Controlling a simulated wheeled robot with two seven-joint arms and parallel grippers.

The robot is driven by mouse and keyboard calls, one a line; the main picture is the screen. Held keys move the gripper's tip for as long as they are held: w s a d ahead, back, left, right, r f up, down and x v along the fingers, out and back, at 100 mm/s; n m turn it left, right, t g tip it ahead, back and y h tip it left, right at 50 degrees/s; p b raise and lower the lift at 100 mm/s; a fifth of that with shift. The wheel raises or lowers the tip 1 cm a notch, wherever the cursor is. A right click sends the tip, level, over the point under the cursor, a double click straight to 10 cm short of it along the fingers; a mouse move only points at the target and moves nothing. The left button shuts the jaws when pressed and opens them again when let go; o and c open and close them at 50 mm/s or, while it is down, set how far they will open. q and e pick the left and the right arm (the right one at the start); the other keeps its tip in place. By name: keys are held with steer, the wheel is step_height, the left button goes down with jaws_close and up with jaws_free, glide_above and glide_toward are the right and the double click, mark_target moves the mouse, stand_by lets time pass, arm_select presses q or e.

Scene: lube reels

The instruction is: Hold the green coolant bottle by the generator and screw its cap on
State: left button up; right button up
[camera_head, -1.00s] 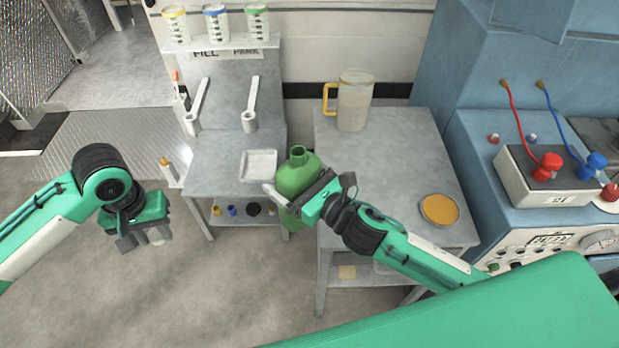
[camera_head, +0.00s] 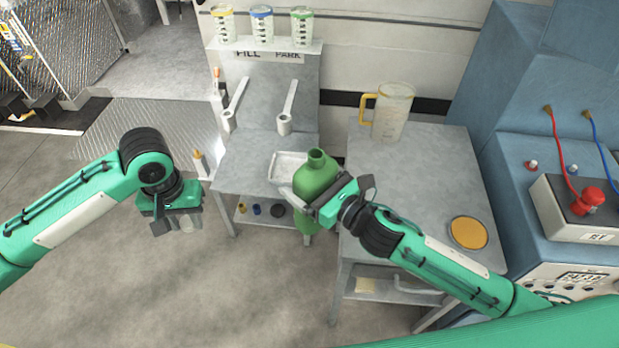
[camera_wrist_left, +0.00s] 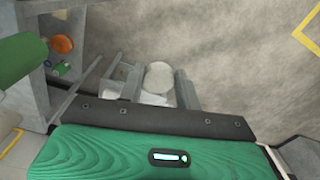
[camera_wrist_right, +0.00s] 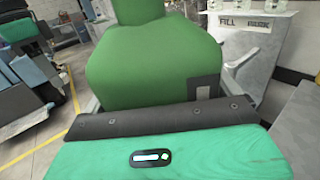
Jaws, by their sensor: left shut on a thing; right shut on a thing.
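The green coolant bottle (camera_head: 318,176) is upright, with its open neck bare at the top. My right gripper (camera_head: 312,205) is shut on its side and holds it between the two tables' edges. The bottle fills the upper middle of the right wrist view (camera_wrist_right: 150,65), and a green part of it shows at the left of the left wrist view (camera_wrist_left: 20,58). My left gripper (camera_head: 180,222) is shut on a pale round cap (camera_wrist_left: 158,77), left of the bottle and clearly apart from it. The cap shows small in the head view (camera_head: 187,226).
The right table (camera_head: 430,170) carries a clear jug (camera_head: 393,112) with a yellow handle and an orange-topped round dish (camera_head: 468,233). The left stand holds a white tray (camera_head: 288,166), two pale long-handled tools and, on a shelf, three containers. Open floor lies below my left gripper.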

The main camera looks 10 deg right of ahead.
arm_select(q)
steer(key=w+d+r+m, duration=0.2)
steer(key=w+d+r, duration=0.15)
steer(key=d, duration=0.25)
steer(key=w+d+r+m, duration=0.1)
steer(key=w+d+r, duration=0.1)
steer(key=d+r, duration=0.35)
step_height(320, 180, up, 10)
steer(key=r+m, duration=0.1)
steer(key=m, duration=0.3)
glide_above(314, 166)
steer(key=shift+w+d+f, duration=0.1)
steer(key=shift+w+f, duration=0.15)
steer(key=shift+w, duration=0.15)
steer(key=shift+f, duration=2)
steer(key=shift+s, duration=0.1)
steer(key=shift+f, duration=0.85)
steer(key=shift+f, duration=0.6)
